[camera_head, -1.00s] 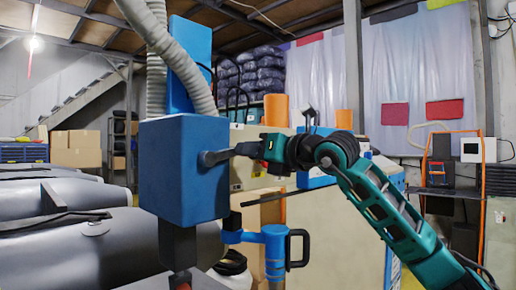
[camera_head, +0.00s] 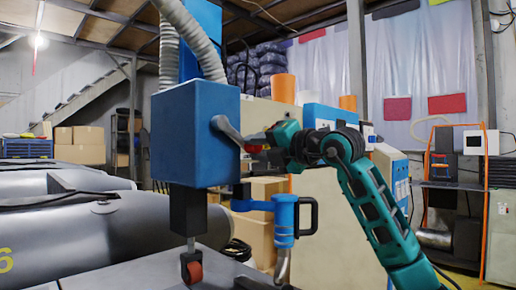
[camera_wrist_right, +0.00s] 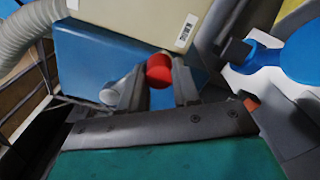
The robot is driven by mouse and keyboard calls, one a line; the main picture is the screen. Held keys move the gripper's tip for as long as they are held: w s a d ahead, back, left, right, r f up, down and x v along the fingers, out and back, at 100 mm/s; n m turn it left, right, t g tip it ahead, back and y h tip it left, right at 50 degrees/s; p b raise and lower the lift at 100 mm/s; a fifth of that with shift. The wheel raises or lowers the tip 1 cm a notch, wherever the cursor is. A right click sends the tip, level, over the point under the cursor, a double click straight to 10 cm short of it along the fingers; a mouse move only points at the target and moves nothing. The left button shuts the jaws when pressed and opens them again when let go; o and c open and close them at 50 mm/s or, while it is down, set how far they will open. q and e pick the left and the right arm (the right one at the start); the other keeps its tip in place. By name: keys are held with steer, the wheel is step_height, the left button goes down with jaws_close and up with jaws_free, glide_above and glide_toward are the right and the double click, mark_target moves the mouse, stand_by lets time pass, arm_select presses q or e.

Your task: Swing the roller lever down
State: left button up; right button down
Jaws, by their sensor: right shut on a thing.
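The roller lever (camera_head: 230,131) is a grey arm on the right side of a blue box (camera_head: 196,135), slanting down to the right from its pivot. Its red knob shows in the right wrist view (camera_wrist_right: 160,69) between the two fingers. My right gripper (camera_head: 257,143) is shut on the knob, right of the box. A red roller (camera_head: 193,271) hangs under the box on a thin rod below a black block (camera_head: 188,211), above a grey surface (camera_head: 130,275). I cannot tell whether it touches that surface. My left gripper is not in view.
Grey inflatable boat tubes (camera_head: 60,235) lie at left. A blue clamp-like part with a black handle (camera_head: 307,215) is below my right gripper. Corrugated hoses (camera_head: 195,40) rise above the box. A cream cabinet (camera_head: 335,205) stands behind my right arm.

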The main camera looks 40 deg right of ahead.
steer(key=shift+a+f+m, duration=0.15)
steer(key=shift+f+m, duration=0.1)
steer(key=shift+m, duration=0.05)
steer(key=c, duration=0.8)
jaws_free()
steer(key=s+d+b, duration=0.1)
steer(key=s+b, duration=0.2)
steer(key=s, duration=1)
steer(key=shift+b, duration=0.35)
steer(key=shift+d, duration=0.1)
